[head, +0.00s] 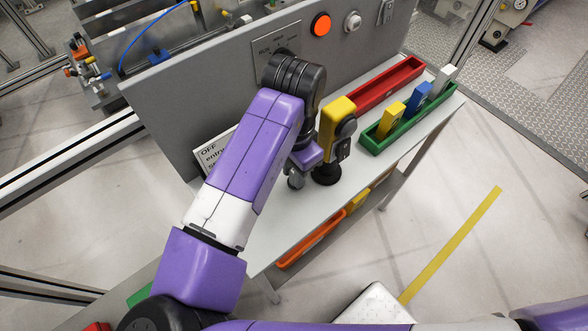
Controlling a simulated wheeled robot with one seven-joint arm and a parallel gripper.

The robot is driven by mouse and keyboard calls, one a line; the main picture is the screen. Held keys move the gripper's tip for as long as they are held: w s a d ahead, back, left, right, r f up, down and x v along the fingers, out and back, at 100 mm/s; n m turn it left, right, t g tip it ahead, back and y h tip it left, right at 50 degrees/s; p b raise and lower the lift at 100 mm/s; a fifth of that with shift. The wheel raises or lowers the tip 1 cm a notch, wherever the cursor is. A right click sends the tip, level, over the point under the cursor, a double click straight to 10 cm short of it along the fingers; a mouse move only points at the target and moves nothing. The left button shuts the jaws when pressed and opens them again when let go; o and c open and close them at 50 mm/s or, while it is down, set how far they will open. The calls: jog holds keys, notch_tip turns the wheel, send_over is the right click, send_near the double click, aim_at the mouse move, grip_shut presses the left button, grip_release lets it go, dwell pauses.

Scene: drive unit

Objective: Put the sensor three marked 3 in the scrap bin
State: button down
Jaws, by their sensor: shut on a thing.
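My gripper (296,178) points down over the grey bench, at the end of my purple arm. It is shut on a small grey thing, mostly hidden by the hand, and no number on it can be read. A green tray (374,148) at the right of the bench holds a yellow block (391,121), a blue block (418,102) and a white block (445,78), possibly sensors. No 3 is legible on them. A red tray (385,86) behind it looks empty. An orange container (311,240) shows under the bench top. I cannot tell which container is the scrap bin.
A yellow and black device on a black round foot (326,174) stands close to the right of my gripper. A grey panel (200,95) with an orange button (321,24) rises behind the bench. The bench top (285,222) is clear toward the front.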

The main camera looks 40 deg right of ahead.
jog(key=c, duration=1.1)
grip_release()
jog(key=shift+c, duration=0.2)
